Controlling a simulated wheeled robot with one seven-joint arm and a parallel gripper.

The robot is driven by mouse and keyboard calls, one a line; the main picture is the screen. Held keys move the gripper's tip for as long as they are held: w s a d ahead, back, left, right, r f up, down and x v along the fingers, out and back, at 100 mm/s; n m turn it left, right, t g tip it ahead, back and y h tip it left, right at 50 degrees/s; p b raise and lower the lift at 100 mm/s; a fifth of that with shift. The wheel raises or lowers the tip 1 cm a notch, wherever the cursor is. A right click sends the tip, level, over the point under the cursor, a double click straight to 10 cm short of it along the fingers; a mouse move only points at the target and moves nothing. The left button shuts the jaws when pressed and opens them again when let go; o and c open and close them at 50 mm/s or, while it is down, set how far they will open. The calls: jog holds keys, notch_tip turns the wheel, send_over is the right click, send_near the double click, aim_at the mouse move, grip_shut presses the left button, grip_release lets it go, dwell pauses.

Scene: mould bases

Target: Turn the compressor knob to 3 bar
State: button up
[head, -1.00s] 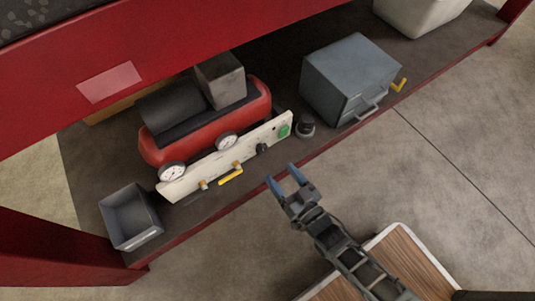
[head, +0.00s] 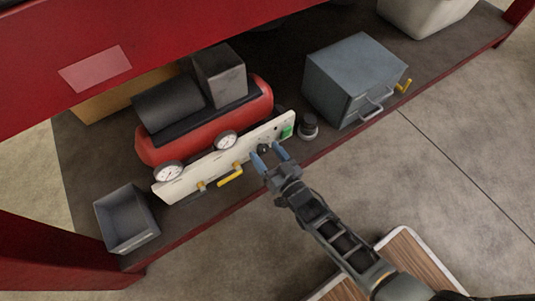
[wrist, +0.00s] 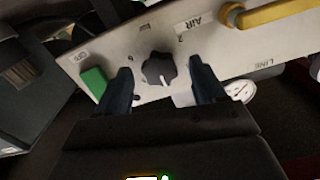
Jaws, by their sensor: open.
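The red compressor (head: 205,135) sits on the dark lower shelf with a pale control panel (head: 210,165) along its front. The black knob (wrist: 159,69) is on that panel, with a light pointer mark on its face. In the head view the knob (head: 263,149) shows just beyond my fingertips. My gripper (head: 268,155) is open, and in the wrist view its two dark fingers (wrist: 163,80) stand on either side of the knob, with gaps on both sides. I cannot tell whether the fingertips reach past the knob's face.
A green switch (wrist: 94,83) is beside the knob, and a yellow valve handle (head: 230,176) is on its other side. Two gauges (head: 168,172) face forward. A grey bin (head: 127,220), a dark round item (head: 308,127) and a blue-grey cabinet (head: 355,80) share the shelf.

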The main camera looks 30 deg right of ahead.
jog(key=c, duration=1.1)
jog(key=shift+o, duration=0.2)
jog(key=shift+n, duration=0.3)
jog(key=n+b, duration=0.2)
jog(key=n, duration=0.3)
jog(key=shift+f, duration=0.1)
jog(key=n+b, duration=0.2)
jog(key=n, duration=0.4)
jog(key=shift+a, duration=0.15)
jog(key=o, duration=1.1)
jog(key=shift+c, duration=0.2)
